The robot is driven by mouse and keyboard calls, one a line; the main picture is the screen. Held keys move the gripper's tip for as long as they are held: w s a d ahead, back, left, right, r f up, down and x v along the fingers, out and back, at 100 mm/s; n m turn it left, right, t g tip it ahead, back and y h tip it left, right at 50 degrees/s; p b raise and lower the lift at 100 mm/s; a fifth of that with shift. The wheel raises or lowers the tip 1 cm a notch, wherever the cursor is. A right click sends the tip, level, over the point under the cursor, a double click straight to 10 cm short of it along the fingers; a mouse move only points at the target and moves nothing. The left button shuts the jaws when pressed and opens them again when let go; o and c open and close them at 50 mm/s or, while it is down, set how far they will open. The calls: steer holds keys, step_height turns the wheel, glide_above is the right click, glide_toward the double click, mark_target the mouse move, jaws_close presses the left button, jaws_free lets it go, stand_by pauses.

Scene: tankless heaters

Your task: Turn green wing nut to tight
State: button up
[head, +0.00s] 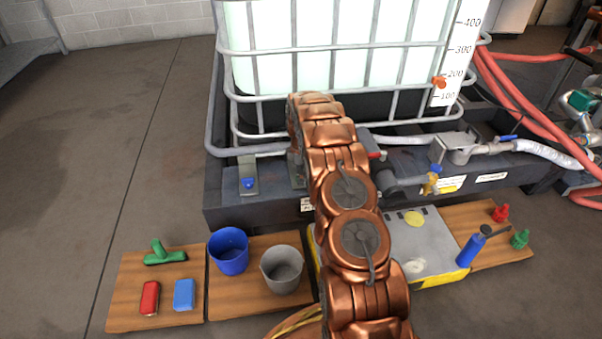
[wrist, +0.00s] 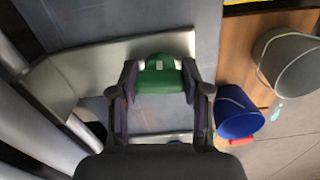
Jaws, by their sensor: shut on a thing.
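The green wing nut (wrist: 158,68) sits against a pale metal bracket plate (wrist: 105,58) in the wrist view. My gripper (wrist: 160,80) has one finger on each side of it and is shut on it. How tight the nut is cannot be told. In the head view my copper-coloured arm covers the gripper and the green wing nut, in front of the tank's dark base. A blue wing nut (head: 248,184) shows on another metal bracket left of my arm.
A blue bucket (head: 229,251) and a grey bucket (head: 283,270) stand on a wooden board below. A red-handled valve (head: 377,155) and a yellow valve (head: 432,180) stick out right of my arm. The tank cage (head: 330,44) rises behind.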

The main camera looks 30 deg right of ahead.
steer(key=m+p, duration=0.1)
steer(key=p, duration=0.1)
steer(key=m+p, duration=0.2)
steer(key=shift+s+a+r+m+p, duration=0.1)
steer(key=shift+s+r+m+p, duration=0.1)
steer(key=shift+m+p, duration=0.1)
steer(key=m+p, duration=0.4)
steer(key=shift+w+m, duration=0.1)
steer(key=shift+m, duration=0.2)
steer(key=m+p, duration=0.2)
steer(key=m, duration=0.2)
steer(key=shift+f+p, duration=0.15)
steer(key=shift+p, duration=0.25)
steer(key=shift+m+p, duration=0.85)
steer(key=shift+m, duration=1.25)
steer(key=shift+f, duration=0.1)
steer(key=o, duration=1.2)
steer(key=shift+c, duration=0.2)
